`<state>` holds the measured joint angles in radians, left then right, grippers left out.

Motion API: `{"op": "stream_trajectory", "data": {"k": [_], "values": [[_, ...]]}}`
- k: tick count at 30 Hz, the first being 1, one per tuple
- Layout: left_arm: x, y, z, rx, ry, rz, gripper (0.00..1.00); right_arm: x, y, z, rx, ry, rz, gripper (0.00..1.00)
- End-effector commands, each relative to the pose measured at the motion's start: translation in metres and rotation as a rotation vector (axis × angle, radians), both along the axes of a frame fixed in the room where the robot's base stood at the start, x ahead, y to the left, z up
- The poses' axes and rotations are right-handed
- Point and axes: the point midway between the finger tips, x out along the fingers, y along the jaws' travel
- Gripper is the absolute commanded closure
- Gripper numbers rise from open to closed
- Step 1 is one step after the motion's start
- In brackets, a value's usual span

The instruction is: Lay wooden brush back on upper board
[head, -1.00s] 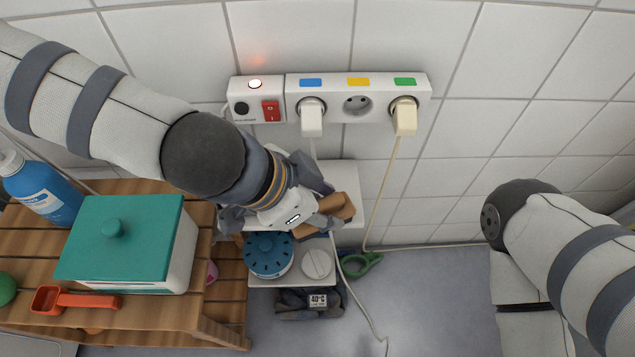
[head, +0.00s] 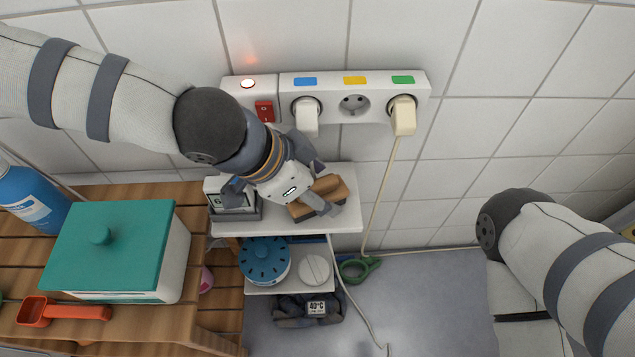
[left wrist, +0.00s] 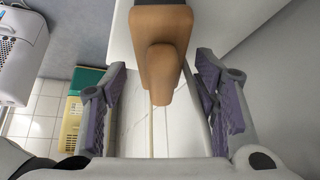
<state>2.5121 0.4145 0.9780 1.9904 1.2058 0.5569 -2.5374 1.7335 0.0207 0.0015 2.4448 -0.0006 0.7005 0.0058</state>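The wooden brush (head: 325,194) lies on the upper board (head: 285,222), at its right part. My left gripper (head: 315,190) is right at the brush from above. In the left wrist view my left gripper (left wrist: 160,100) is open, with a finger to each side of the brush and visible gaps between. Its fingers partly cover the brush in the head view. My right arm shows at the right, but its gripper is out of view.
A small grey-and-white block display (head: 232,200) stands on the board's left end. A lower shelf holds a blue round container (head: 265,260) and a white disc (head: 314,270). A power strip (head: 355,98) with plugs and a hanging cord is above. A teal-lidded box (head: 110,245) stands left.

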Motion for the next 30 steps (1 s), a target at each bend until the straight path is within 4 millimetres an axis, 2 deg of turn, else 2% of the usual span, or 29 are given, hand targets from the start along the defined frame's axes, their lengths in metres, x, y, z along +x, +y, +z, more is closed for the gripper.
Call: {"op": "stream_trajectory", "data": {"k": [5,12,18,21,30], "values": [[-0.001,0.002,0.008,0.0,-0.003,-0.001,0.45,0.001,0.0,0.003,0.0,-0.004,0.0,0.6],[-0.014,0.031,0.067,0.0,-0.009,0.001,0.45,0.01,-0.002,0.03,-0.004,-0.045,-0.003,0.6],[-0.025,0.05,0.1,0.0,-0.005,0.002,0.45,0.016,-0.003,0.048,-0.006,-0.069,-0.005,0.6],[-0.028,0.054,0.105,0.0,-0.002,0.0,0.45,0.017,-0.003,0.051,-0.006,-0.073,-0.004,0.6],[-0.029,0.056,0.104,-0.001,0.001,0.0,0.45,0.017,-0.003,0.05,-0.006,-0.073,-0.004,0.6]]}}
